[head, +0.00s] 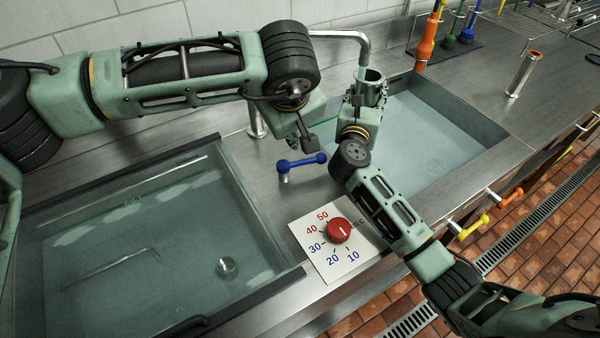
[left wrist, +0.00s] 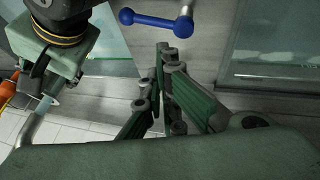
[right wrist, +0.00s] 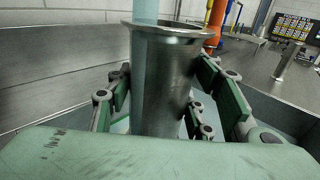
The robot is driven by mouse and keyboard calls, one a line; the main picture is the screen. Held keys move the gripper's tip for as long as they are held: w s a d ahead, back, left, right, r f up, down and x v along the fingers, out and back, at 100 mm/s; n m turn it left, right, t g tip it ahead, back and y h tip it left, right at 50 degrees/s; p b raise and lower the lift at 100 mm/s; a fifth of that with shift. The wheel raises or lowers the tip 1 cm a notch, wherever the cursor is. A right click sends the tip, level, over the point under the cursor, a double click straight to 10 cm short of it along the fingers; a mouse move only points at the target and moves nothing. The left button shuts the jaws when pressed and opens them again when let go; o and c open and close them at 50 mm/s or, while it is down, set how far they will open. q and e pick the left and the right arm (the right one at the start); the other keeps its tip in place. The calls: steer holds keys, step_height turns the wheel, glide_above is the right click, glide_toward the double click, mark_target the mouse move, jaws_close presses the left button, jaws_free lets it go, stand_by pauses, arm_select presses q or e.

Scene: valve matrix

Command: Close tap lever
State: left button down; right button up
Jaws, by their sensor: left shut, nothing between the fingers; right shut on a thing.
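The blue tap lever (head: 302,162) stands on the metal counter between the two sinks; it also shows at the top of the left wrist view (left wrist: 155,20). My left gripper (head: 304,143) is shut and empty, just above and behind the lever in the head view. In the left wrist view its fingertips (left wrist: 168,62) are together, apart from the lever. My right gripper (right wrist: 160,85) is shut around a metal cup (right wrist: 168,70), upright under the curved tap spout (head: 352,36). A pale bluish stream enters the cup's mouth. The cup also shows in the head view (head: 373,80).
A red temperature knob (head: 339,230) on a white dial plate is in front of the lever. A water-filled sink (head: 232,185) lies at left and another (head: 490,135) at right. An orange-handled tool (head: 426,45) stands behind the right sink. A metal cylinder (head: 524,73) stands farther right.

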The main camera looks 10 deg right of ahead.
arm_select(q)
steer(key=s+a+f+m+h, duration=0.1)
steer(key=s+f+m, duration=0.1)
steer(key=m, duration=0.7)
steer(key=m+h, duration=0.3)
steer(key=m, duration=0.8)
glide_toward(302, 162)
steer(key=s+f, duration=0.1)
steer(key=s, duration=0.3)
steer(key=shift+t+y, duration=0.3)
steer(key=x, duration=0.9)
steer(key=shift+w+a+f, duration=0.2)
steer(key=shift+w+a, duration=0.05)
steer(key=shift+w, duration=0.05)
steer(key=shift+n, duration=0.3)
steer(key=shift+w+d+n+t+y, duration=0.15)
steer(key=shift+n+t+y, duration=0.2)
steer(key=shift+n, duration=0.35)
steer(key=shift+w+d+n+y, duration=0.35)
steer(key=shift+n+y, duration=0.3)
steer(key=shift+n, duration=0.25)
steer(key=shift+a, duration=0.15)
